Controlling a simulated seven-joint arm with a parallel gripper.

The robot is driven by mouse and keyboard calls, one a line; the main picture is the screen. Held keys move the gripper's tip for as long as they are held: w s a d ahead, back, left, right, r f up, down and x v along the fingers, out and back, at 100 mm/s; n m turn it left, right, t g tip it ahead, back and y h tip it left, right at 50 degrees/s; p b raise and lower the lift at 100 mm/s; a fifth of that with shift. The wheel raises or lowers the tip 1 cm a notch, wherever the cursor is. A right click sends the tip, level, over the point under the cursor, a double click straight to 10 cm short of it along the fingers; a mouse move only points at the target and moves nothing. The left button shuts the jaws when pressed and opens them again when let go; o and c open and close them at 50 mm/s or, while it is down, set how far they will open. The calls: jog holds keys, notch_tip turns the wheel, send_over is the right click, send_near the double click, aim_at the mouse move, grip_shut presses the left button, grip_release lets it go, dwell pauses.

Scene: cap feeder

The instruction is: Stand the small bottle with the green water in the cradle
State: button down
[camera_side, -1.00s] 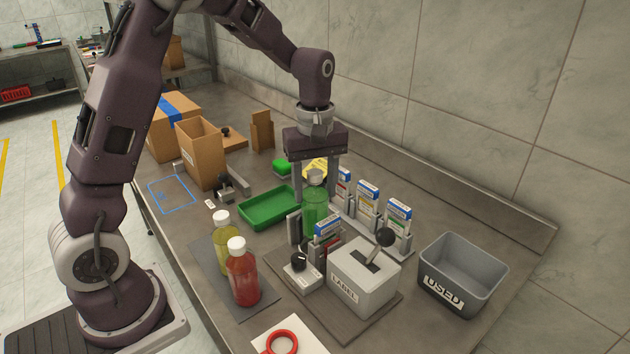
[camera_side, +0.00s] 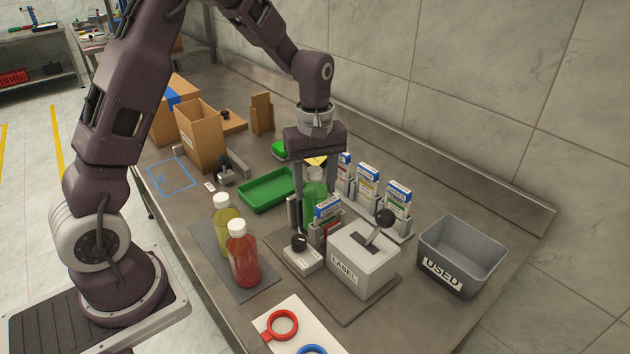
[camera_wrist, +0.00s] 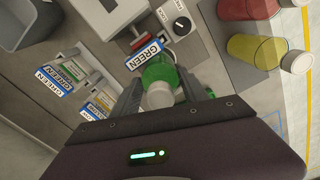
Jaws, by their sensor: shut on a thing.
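The small bottle with green water (camera_side: 313,200) has a pale cap and stands upright between the fingers of my gripper (camera_side: 314,192). My gripper is shut on it. In the wrist view the bottle (camera_wrist: 158,70) and its cap show between both fingers.
The grey label press (camera_side: 362,262) with a black-knobbed lever is close in front. Cartons in grey holders (camera_side: 398,200) stand at the right. Yellow (camera_side: 226,230) and red (camera_side: 243,258) bottles stand at the left. A green tray (camera_side: 266,190) lies behind; a USED bin (camera_side: 460,255) is far right.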

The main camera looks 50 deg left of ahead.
jog(key=shift+f, duration=0.75)
jog(key=c, duration=0.5)
grip_release()
jog(key=c, duration=0.4)
jog(key=shift+o, duration=0.2)
jog(key=shift+r, duration=0.1)
jog(key=shift+r, duration=5.45)
